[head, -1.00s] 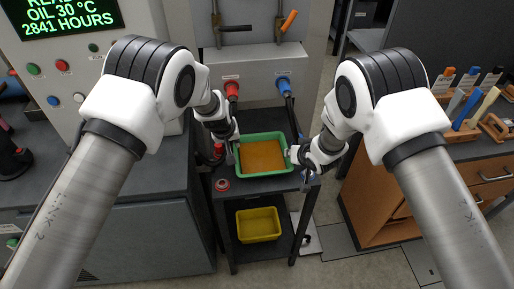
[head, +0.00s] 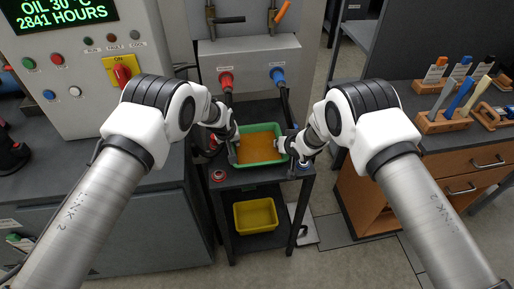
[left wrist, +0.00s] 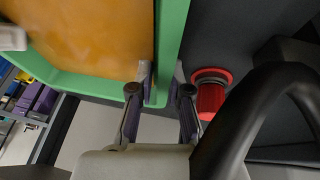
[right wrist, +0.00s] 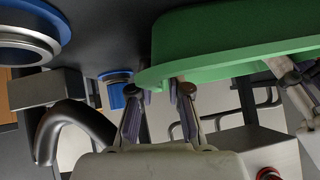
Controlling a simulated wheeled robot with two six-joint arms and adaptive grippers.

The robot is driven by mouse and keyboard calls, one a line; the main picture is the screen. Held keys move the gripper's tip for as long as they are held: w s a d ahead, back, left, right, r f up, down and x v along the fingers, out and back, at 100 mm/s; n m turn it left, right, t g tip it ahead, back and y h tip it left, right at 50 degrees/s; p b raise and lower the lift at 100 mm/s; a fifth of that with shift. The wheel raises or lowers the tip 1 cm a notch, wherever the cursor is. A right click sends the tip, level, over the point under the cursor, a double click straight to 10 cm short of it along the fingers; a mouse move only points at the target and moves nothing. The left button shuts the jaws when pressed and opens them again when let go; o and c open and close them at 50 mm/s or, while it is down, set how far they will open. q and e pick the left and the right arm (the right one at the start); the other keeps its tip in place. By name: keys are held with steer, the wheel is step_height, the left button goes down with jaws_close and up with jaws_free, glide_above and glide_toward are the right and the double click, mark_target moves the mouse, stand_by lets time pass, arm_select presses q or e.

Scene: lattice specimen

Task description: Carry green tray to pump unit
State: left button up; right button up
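The green tray (head: 261,163), holding an orange-brown layer, is over the top of the dark cart (head: 236,180); I cannot tell whether it touches it. My left gripper (head: 234,150) is at the tray's left side. In the left wrist view its fingers (left wrist: 163,82) close on the green rim (left wrist: 172,40), one on each side. My right gripper (head: 287,146) is at the tray's right side. In the right wrist view its fingers (right wrist: 168,86) flank the green rim (right wrist: 235,60) closely. A grey cabinet with display and buttons (head: 95,75), apparently the pump unit, stands left.
Red (head: 226,79) and blue (head: 277,75) couplings sit on a grey housing behind the tray. A red cap (head: 218,175) lies on the cart's front left. A yellow bin (head: 256,216) is on the lower shelf. A wooden tool bench (head: 400,190) stands right; floor shows between.

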arm_select(q)
steer(key=shift+r, duration=0.1)
jaws_close()
arm_select(e)
jaws_close()
steer(key=shift+r, duration=0.1)
